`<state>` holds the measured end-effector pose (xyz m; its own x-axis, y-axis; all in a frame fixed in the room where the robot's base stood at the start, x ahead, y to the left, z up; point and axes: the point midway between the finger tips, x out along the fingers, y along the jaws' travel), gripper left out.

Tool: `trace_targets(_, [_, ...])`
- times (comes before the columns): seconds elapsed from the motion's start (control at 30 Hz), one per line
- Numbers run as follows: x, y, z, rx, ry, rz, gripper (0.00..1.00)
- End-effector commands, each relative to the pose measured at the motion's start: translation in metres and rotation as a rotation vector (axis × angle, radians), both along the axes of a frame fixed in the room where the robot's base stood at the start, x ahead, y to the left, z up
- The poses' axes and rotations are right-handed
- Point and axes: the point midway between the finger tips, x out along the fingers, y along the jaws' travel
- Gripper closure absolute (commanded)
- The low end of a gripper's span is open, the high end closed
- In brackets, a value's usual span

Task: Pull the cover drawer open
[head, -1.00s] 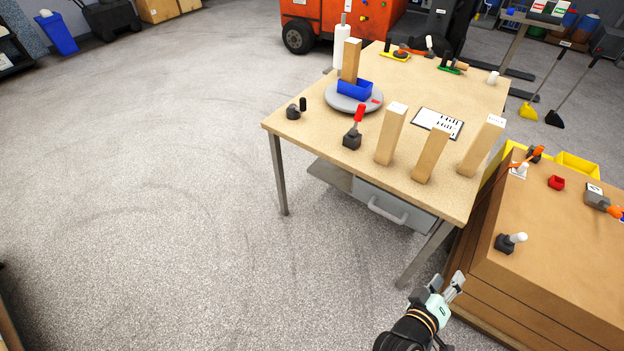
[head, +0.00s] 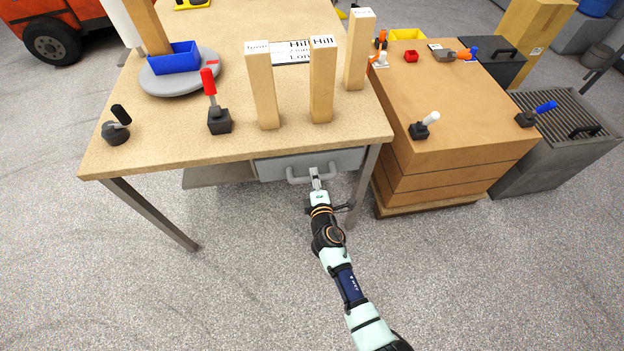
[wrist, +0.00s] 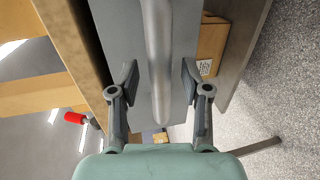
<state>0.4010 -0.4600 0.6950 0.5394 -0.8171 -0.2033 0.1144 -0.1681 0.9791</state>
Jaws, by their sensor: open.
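The grey drawer (head: 345,160) hangs under the right part of the wooden table's front edge and looks shut. Its bar handle (head: 297,178) sticks out from the front. My gripper (head: 316,177) is at the handle in the head view. In the wrist view, the handle (wrist: 158,60) runs down the picture between the two open fingers of my gripper (wrist: 160,88). A gap shows on each side of the handle, so the fingers do not touch it. The drawer front (wrist: 120,30) lies behind the handle in the wrist view.
The wooden table (head: 200,135) carries tall wooden blocks (head: 262,90), a red-handled lever (head: 218,115) and a blue bin (head: 172,58) on a grey disc. A table leg (head: 362,180) and a brown cabinet (head: 450,150) stand right of the drawer. The floor in front is clear.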

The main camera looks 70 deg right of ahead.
Motion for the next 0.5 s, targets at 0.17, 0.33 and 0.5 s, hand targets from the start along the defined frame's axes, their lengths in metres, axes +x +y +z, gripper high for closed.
trace_targets(0.17, [0.0060,-0.0098,-0.0030,0.001,0.001,-0.001,0.53])
trace_targets(0.33, [0.0061,-0.0098,-0.0024,0.001,0.000,0.000,0.53])
trace_targets(0.5, [0.0062,-0.0096,-0.0023,0.001,-0.001,0.000,0.76])
